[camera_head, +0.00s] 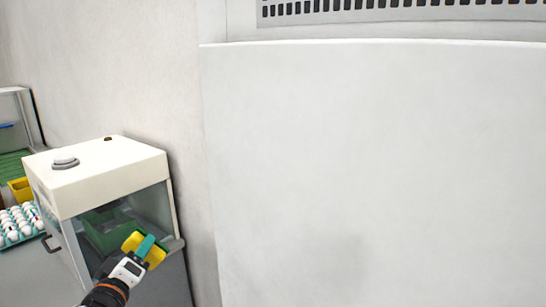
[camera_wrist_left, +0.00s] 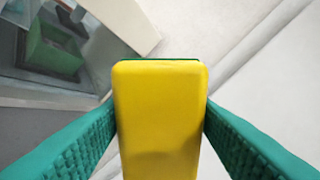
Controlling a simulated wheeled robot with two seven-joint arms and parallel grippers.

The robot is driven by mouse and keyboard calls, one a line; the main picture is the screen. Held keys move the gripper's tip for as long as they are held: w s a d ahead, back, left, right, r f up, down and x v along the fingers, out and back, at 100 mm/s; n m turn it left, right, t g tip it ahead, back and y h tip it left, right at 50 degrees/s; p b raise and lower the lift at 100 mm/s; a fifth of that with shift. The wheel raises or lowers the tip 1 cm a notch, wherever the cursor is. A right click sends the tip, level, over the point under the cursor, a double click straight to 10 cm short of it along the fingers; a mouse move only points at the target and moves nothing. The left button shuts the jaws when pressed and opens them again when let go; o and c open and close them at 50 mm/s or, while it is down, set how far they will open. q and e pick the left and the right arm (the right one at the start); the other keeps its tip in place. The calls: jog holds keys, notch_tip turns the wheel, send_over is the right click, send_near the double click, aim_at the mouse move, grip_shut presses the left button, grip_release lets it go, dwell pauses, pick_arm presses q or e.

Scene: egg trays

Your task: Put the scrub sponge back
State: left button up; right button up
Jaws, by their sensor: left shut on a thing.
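The scrub sponge is yellow with a thin dark green layer along one edge. It fills the middle of the left wrist view (camera_wrist_left: 160,115), and in the head view the sponge (camera_head: 156,256) shows small at the lower left. My left gripper (camera_head: 146,246) has teal fingers, shut on the sponge from both sides. It holds the sponge up in front of the white box's glass side. My right gripper is in neither view.
A white-topped box (camera_head: 110,165) with glass sides stands at the lower left, with a green container (camera_head: 107,232) inside. Left of it are an egg tray (camera_head: 14,240) with several white eggs and a yellow container (camera_head: 20,189). A large white panel (camera_head: 370,170) fills the right.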

pick_arm(q)
jog(key=s+d+f, duration=0.5)
jog(key=s, duration=0.5)
jog(key=s+d+f, duration=0.5)
jog(key=s+f, duration=0.1)
jog(key=s, duration=0.5)
jog(key=shift+d, duration=0.15)
